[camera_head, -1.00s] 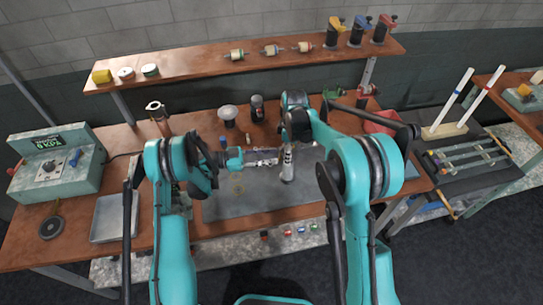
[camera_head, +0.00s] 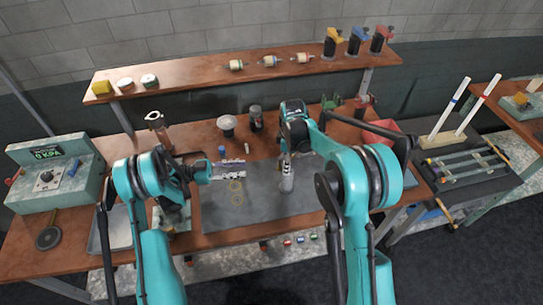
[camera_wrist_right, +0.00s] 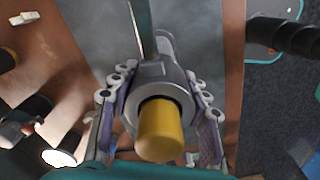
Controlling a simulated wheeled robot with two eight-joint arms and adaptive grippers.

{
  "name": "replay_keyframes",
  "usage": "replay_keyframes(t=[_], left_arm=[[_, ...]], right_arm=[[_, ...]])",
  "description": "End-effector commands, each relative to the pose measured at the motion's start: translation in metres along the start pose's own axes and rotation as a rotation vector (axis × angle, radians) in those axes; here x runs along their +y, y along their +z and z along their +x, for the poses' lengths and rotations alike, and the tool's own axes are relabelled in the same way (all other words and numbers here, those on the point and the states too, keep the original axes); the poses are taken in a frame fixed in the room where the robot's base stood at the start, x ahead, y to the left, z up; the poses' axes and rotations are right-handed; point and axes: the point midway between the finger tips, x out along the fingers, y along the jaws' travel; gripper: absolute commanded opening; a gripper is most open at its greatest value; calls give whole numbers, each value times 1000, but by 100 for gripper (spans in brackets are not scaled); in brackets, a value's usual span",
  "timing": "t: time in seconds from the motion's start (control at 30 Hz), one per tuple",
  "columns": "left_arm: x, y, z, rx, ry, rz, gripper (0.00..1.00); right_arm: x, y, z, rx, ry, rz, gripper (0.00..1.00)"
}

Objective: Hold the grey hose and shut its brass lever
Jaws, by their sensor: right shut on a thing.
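My right gripper (camera_wrist_right: 160,118) is shut on a grey cylinder (camera_wrist_right: 160,78), which looks like the hose body, with one finger on each side. A yellow, brass-like round end (camera_wrist_right: 160,132) sticks out of it toward the wrist camera. In the head view the same grey cylinder (camera_head: 287,180) stands upright over the mat, below my right gripper (camera_head: 288,157). I cannot make out a brass lever on it. My left gripper (camera_head: 236,169) is over the mat, left of the cylinder and apart from it. Its fingers look open and empty.
The grey mat (camera_head: 255,208) has yellow rings (camera_head: 237,186) near its left part. A white-topped holder (camera_head: 227,125) and dark jar (camera_head: 256,117) stand behind. A pressure box (camera_head: 52,172) and tray (camera_head: 112,228) are at left, a red bin (camera_head: 380,132) at right.

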Motion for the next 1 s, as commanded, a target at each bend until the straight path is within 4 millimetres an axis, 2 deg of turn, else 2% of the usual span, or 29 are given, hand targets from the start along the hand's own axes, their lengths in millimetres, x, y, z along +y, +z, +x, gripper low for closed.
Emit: replay_keyframes(t=[0.03, 0.1, 0.13, 0.43, 0.53, 0.67, 1.0], left_arm=[[0, 0, 0, 0, 0, 0, 31], [0, 0, 0, 0, 0, 0, 31], [0, 0, 0, 0, 0, 0, 31], [0, 0, 0, 0, 0, 0, 31], [0, 0, 0, 0, 0, 0, 31], [0, 0, 0, 0, 0, 0, 31], [0, 0, 0, 0, 0, 0, 31]], right_arm=[[0, 0, 0, 0, 0, 0, 49], [0, 0, 0, 0, 0, 0, 67], [0, 0, 0, 0, 0, 0, 70], [0, 0, -1, 0, 0, 0, 70], [0, 0, -8, 0, 0, 0, 70], [0, 0, -29, 0, 0, 0, 70], [0, 0, -99, 0, 0, 0, 70]])
